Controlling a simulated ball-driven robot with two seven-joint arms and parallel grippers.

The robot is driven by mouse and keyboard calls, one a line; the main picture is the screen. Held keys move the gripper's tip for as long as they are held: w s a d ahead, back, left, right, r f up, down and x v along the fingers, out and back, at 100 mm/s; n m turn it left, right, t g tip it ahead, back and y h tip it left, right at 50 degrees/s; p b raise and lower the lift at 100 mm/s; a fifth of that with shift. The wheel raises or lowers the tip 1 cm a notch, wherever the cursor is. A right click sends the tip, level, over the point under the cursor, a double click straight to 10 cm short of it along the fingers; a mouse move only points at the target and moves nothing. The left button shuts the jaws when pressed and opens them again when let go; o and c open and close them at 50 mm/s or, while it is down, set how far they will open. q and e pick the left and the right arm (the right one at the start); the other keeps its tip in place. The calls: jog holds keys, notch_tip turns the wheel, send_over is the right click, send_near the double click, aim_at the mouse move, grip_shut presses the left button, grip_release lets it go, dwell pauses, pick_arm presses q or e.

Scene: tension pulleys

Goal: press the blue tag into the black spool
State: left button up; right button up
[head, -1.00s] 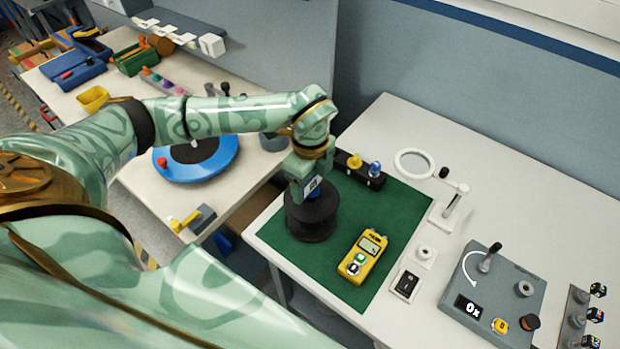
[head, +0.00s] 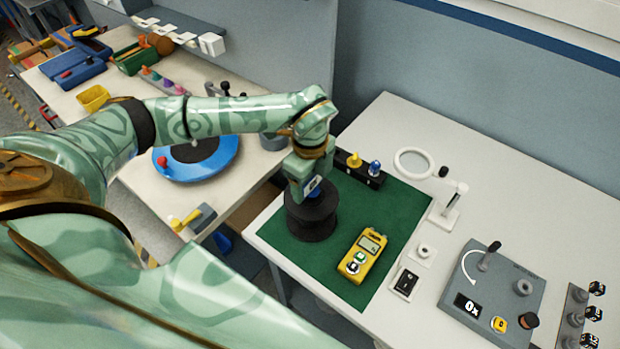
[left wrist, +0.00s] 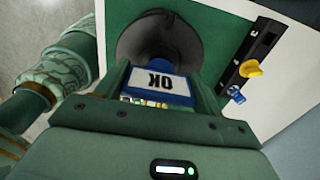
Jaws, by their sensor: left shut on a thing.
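The black spool (head: 312,222) stands upright on the green mat near its left edge; its top is partly covered by my left gripper. It also shows in the left wrist view (left wrist: 158,32), beyond the fingers. My left gripper (head: 309,193) points down over the spool, shut on the blue tag. The tag (left wrist: 160,86) shows in the left wrist view, with a white label reading OK. In the head view only a small blue patch of it shows at the spool's top. I cannot tell whether the tag is inside the spool or just above it. My right gripper is not in view.
On the green mat (head: 385,215) lie a yellow meter (head: 362,256) and a black block (head: 360,172) with a yellow and a blue knob. A magnifier (head: 413,163) and a grey control panel (head: 493,297) stand to the right. A blue turntable (head: 222,168) is on the left bench.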

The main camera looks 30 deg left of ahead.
pick_arm(q)
jog(key=shift+f+b, duration=0.55)
jog(key=shift+f, duration=0.45)
jog(key=shift+f, duration=0.1)
jog(key=o, duration=1)
notch_tip(320, 180, up, 16)
jog(key=shift+r, duration=0.2)
jog(key=shift+f, duration=0.1)
